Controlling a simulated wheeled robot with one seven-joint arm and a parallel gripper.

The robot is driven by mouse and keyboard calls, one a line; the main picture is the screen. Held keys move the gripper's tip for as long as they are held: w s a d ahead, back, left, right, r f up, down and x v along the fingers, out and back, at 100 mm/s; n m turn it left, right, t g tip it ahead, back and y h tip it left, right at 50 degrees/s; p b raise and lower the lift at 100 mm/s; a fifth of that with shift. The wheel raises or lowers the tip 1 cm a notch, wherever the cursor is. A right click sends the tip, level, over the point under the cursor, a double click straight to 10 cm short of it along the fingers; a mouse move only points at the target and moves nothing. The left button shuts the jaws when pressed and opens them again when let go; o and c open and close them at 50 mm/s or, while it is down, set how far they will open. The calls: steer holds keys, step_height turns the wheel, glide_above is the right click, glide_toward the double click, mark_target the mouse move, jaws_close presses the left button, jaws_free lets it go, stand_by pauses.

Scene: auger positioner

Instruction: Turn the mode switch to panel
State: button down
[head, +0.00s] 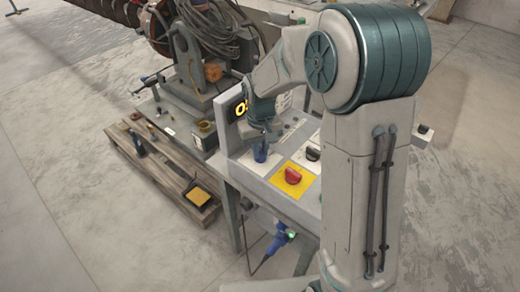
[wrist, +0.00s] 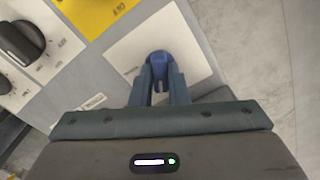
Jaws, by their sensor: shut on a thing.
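A blue knob (wrist: 160,60) sits on a white square plate (wrist: 196,48) on the sloped face of the control box (head: 240,150). My gripper (wrist: 160,82) is shut on the blue knob, with one finger on each side of it. A pale mark on the knob points toward the bottom of the wrist view. Small print on the plate's left side is too small to read, so I cannot tell which position the mark stands at. In the head view, my gripper (head: 261,139) is over the left end of the panel and partly covers the knob.
A red switch on a yellow plate (head: 293,178) sits beside the white plate. A black knob (wrist: 22,42) is farther left in the wrist view. A wooden pallet (head: 165,170) lies on the floor at left.

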steer(key=n, duration=0.5)
steer(key=shift+n, duration=0.3)
stand_by(0.5)
steer(key=c, duration=1.4)
jaws_free()
step_height(320, 180, up, 14)
steer(key=s+d+f+m+t, duration=0.1)
steer(key=s+d+m, duration=0.3)
steer(key=s, duration=0.6)
steer(key=s+d+f+m+t, duration=0.1)
steer(key=s+d+m, duration=0.3)
steer(key=s, duration=0.6)
steer(key=shift+d+f+m+t, duration=0.4)
steer(key=shift+d+t, duration=0.1)
steer(key=shift+d, duration=0.25)
